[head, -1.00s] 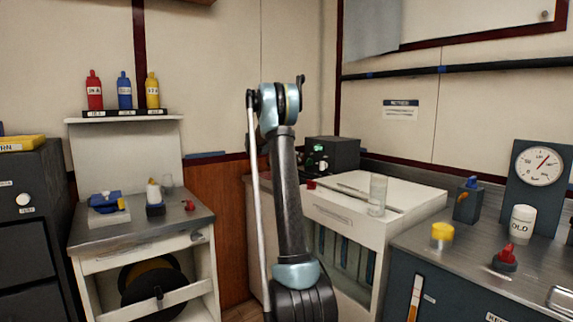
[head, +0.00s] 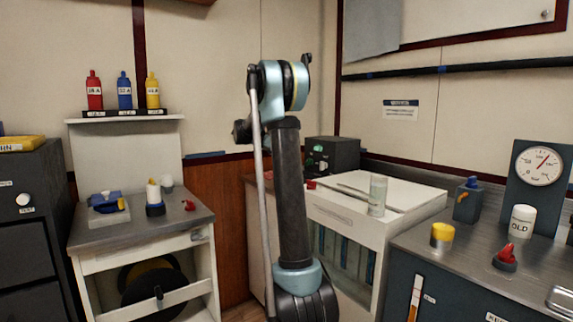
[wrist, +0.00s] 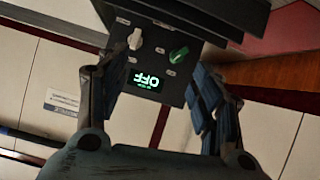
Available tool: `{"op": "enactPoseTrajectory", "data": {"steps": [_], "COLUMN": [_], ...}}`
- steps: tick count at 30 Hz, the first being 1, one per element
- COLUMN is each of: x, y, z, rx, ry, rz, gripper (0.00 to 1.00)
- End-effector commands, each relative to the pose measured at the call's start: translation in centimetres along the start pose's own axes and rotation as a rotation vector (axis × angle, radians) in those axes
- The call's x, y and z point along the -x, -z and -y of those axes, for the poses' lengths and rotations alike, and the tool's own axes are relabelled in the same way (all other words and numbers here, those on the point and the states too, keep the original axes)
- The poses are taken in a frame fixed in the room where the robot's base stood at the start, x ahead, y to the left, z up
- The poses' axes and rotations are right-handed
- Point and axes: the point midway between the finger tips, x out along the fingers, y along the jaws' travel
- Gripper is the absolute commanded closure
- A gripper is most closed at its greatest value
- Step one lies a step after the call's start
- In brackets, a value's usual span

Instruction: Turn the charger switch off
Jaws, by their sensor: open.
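A dark box with a control panel (head: 338,155) stands at the back, behind the white cabinet; I take it as the charger, but its labels are too small to read. A similar dark panel (wrist: 150,60) fills the upper middle of the wrist view. It has a pale knob (wrist: 135,39), a tilted green knob (wrist: 178,55) and a lit green display (wrist: 146,79) reading OFF upside down. My gripper (wrist: 153,75) is open and empty, its fingers either side of the panel in the picture. I see no contact with either knob. The head view hides the gripper.
The white cabinet top (head: 415,190) holds a clear cylinder (head: 377,195) and thin rods. The right counter holds a yellow-topped jar (head: 442,236), a white cup (head: 522,222) and a red knob (head: 507,254). A small bench (head: 140,228) stands at left.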

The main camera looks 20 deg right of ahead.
Motion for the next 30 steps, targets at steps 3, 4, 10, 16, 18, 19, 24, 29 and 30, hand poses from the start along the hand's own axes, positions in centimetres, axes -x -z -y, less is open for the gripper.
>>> {"op": "enactPoseTrajectory", "data": {"steps": [3, 4, 10, 16, 18, 19, 24, 29, 30], "x": [0.7, 0.8, 1.9, 2.8, 3.1, 3.2, 3.6, 3.7, 3.7], "y": [-0.7, -0.8, -2.1, -3.5, -3.9, -4.0, -4.7, -4.8, -4.8], "z": [-1.7, -2.1, -4.6, -7.0, -7.7, -8.0, -8.9, -9.2, -9.2], "rx": [0.03, 0.037, 0.088, 0.138, 0.152, 0.157, 0.178, 0.185, 0.186], "ry": [0.005, 0.007, 0.02, 0.034, 0.039, 0.041, 0.049, 0.052, 0.052], "rz": [0.029, 0.036, 0.085, 0.131, 0.144, 0.148, 0.168, 0.173, 0.174], "gripper": [0.4, 0.4, 0.4, 0.4, 0.4, 0.4, 0.4, 0.4, 0.4]}}
